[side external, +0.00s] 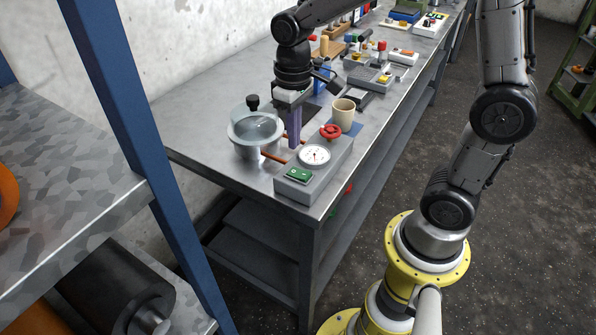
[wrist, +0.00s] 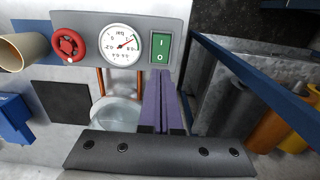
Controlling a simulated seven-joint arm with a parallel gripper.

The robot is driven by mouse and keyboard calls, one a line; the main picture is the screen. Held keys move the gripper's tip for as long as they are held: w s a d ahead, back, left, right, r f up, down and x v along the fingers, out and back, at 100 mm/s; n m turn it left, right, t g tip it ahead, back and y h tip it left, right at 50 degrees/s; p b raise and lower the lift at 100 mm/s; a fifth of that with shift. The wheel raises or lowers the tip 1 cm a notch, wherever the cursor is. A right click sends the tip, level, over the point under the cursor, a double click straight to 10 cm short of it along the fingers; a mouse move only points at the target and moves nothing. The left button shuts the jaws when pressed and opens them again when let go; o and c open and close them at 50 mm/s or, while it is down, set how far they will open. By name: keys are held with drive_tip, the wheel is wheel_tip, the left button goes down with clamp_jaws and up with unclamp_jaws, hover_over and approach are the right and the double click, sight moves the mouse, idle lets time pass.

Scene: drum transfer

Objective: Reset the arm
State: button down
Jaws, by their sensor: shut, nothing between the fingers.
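My gripper (side external: 294,140) is shut and empty, its two purple fingers pointing down and pressed together. In the side external view it hangs over the bench (side external: 200,130), between a glass vessel and a grey control box. In the wrist view the closed fingers (wrist: 160,78) point toward the green switch on that box. How high the fingertips are above the bench is hard to tell.
The glass vessel (side external: 255,127) has a black knob and copper pipes running to the box (side external: 308,187). The box carries a white dial (side external: 314,155), red handwheel (side external: 330,131) and green switch (side external: 298,175). A beige cup (side external: 343,114) stands behind it.

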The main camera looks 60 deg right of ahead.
drive_tip(key=s+r+t, duration=0.2)
drive_tip(key=s+r, duration=0.1)
drive_tip(key=s, duration=0.4)
drive_tip(key=s+r+t, duration=0.3)
drive_tip(key=s+r, duration=0.1)
drive_tip(key=s, duration=0.4)
drive_tip(key=shift+s+a+r+t, duration=0.15)
drive_tip(key=shift+a+r+t, duration=0.05)
drive_tip(key=shift+a+t, duration=0.1)
idle(0.9)
